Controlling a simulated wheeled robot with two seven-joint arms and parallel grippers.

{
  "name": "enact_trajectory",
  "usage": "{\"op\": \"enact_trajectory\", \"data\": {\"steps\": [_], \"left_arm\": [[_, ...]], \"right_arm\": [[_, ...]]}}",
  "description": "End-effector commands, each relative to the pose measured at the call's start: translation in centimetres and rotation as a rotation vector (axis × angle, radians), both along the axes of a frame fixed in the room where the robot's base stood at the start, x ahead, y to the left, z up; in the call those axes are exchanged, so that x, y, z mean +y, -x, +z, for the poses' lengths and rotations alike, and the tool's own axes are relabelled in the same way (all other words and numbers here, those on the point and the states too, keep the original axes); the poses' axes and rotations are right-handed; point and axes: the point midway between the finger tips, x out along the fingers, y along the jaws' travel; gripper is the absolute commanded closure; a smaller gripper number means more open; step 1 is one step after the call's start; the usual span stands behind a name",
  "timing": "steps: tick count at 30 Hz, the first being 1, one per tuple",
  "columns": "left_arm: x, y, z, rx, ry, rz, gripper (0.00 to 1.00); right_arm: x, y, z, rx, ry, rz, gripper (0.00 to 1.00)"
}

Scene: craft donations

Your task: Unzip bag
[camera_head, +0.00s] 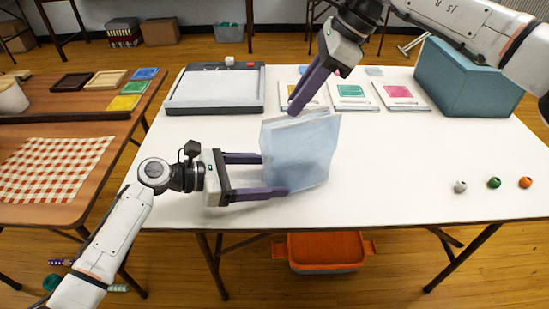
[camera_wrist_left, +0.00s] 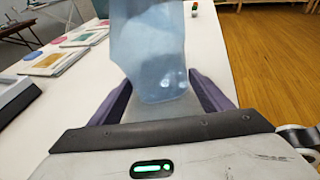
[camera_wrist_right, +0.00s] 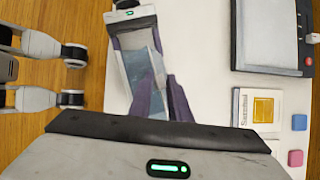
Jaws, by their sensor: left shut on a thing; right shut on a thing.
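The bag (camera_head: 306,152) is a translucent pale blue pouch standing upright on the white table (camera_head: 405,160). My left gripper (camera_head: 278,174) comes in from the left with its purple fingers on either side of the bag's left part, shut on the bag. My right gripper (camera_head: 294,110) reaches down from above with its fingertips at the bag's top left corner, shut there; whether it grips a zip pull or the edge is too small to tell. The bag fills the space between the fingers in the left wrist view (camera_wrist_left: 150,55) and also shows in the right wrist view (camera_wrist_right: 146,75).
A grey-white tray-like device (camera_head: 215,90) and several sample cards (camera_head: 350,92) lie along the back. A teal box (camera_head: 465,78) stands at the back right. Small silver, green and orange beads (camera_head: 494,183) sit front right. An orange bin (camera_head: 325,249) is under the table.

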Motion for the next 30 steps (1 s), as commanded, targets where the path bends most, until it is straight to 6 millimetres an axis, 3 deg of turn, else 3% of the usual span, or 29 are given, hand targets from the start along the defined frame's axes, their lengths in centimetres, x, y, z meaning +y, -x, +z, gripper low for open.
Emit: {"op": "enact_trajectory", "data": {"steps": [30], "left_arm": [[-0.3,0.3,0.0,-0.003,0.000,-0.012,0.37]], "right_arm": [[4.0,-0.4,-0.5,-0.001,0.005,-0.004,0.94]]}}
